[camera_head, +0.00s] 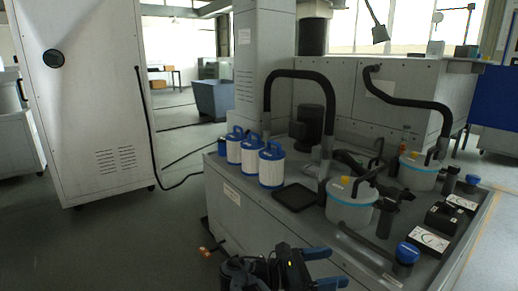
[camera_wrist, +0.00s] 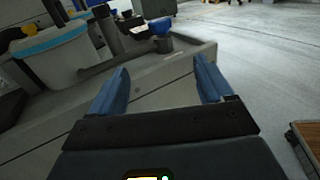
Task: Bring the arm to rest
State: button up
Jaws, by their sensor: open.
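My gripper (camera_head: 316,268) shows at the bottom of the head view, with blue fingers pointing right, low in front of the grey bench's (camera_head: 232,222) near side. In the wrist view my gripper (camera_wrist: 166,88) has its two blue fingers spread wide with nothing between them. The bench's side and the floor show beyond the fingers. My gripper looks apart from everything around it.
Blue-topped white filter cartridges (camera_head: 271,166), white buckets (camera_head: 350,206) with blue bands and a black tray (camera_head: 294,197) stand on the bench. A blue-capped item (camera_head: 407,253) is near its front edge. A white cabinet (camera_head: 90,100) stands left; floor (camera_head: 130,235) between is clear.

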jog(key=s+d+f+t+y, duration=0.1)
jog(key=s+d+f+y, duration=0.2)
jog(key=f, duration=0.5)
jog(key=s+d+f+t+y, duration=0.1)
jog(key=s+f+y, duration=0.1)
jog(key=s+f, duration=0.5)
jog(key=s+d+f+t+y, duration=0.1)
jog(key=s+f+y, duration=0.2)
jog(key=f, duration=0.7)
jog(key=s+f+m+t+y, duration=0.1)
jog(key=s+f+m+y, duration=0.15)
jog(key=s, duration=0.65)
jog(key=s+f+m+y, duration=0.2)
jog(key=s+m+y, duration=0.15)
jog(key=s, duration=0.45)
jog(key=s+r+m+t+y, duration=0.45)
jog(key=s+r+m, duration=0.35)
jog(key=s+r, duration=0.9)
notch_tip(320, 180, up, 32)
jog(key=s+d+m+t+p, duration=0.1)
jog(key=m+t+p, duration=0.2)
jog(key=p, duration=1.1)
jog(key=m+h, duration=0.1)
jog(key=m, duration=0.1)
jog(key=shift+s+d+f+m, duration=0.15)
jog(key=shift+s+m, duration=0.05)
jog(key=shift+m, duration=0.2)
